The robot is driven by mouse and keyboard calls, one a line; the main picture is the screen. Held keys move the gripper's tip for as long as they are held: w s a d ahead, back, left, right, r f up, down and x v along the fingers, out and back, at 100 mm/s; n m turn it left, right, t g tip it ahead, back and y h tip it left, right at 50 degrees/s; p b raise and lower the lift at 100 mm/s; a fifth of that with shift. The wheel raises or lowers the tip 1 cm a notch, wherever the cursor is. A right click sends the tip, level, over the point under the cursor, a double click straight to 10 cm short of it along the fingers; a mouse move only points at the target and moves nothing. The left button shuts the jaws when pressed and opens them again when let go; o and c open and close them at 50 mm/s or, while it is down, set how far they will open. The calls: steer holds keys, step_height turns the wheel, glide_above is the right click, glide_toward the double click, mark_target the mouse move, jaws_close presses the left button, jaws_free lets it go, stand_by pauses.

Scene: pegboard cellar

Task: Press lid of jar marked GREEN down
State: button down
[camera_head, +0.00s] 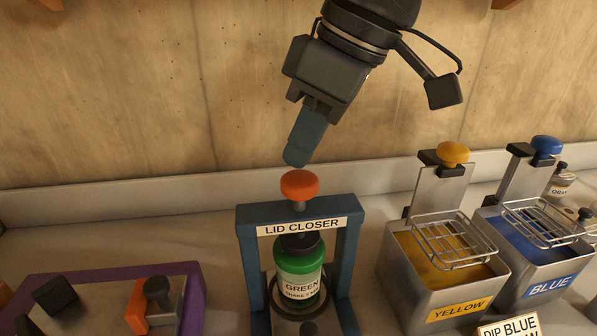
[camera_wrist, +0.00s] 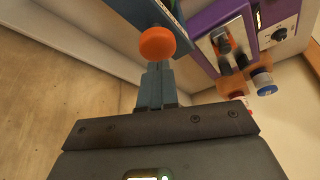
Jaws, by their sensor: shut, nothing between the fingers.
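The green jar (camera_head: 300,268), labelled GREEN, stands upright inside the blue lid closer frame (camera_head: 243,245) in the head view. Its dark lid (camera_head: 298,242) sits just under the frame's crossbar. An orange knob (camera_head: 299,184) tops the closer's press rod; it also shows in the wrist view (camera_wrist: 157,43). My gripper (camera_head: 295,158) is shut and empty, its fingertips just above the knob in the head view. In the wrist view my gripper (camera_wrist: 156,68) points at the knob; I cannot tell whether they touch.
To the right stand a yellow tank (camera_head: 394,285) and a blue tank (camera_head: 497,262) with wire baskets and knobs. A purple-framed tray (camera_head: 192,290) holding an orange clamp-like part (camera_head: 138,308) is at lower left. A wall rises behind the bench.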

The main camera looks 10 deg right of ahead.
mark_target(299, 176)
steer(key=shift+f, duration=0.25)
steer(key=shift+f+b, duration=0.85)
steer(key=shift+f, duration=0.5)
steer(key=shift+r, duration=0.15)
steer(key=shift+r+p, duration=1.45)
steer(key=shift+p, duration=0.25)
step_height(299, 176, up, 5)
steer(key=p, duration=0.4)
steer(key=shift+p, duration=0.4)
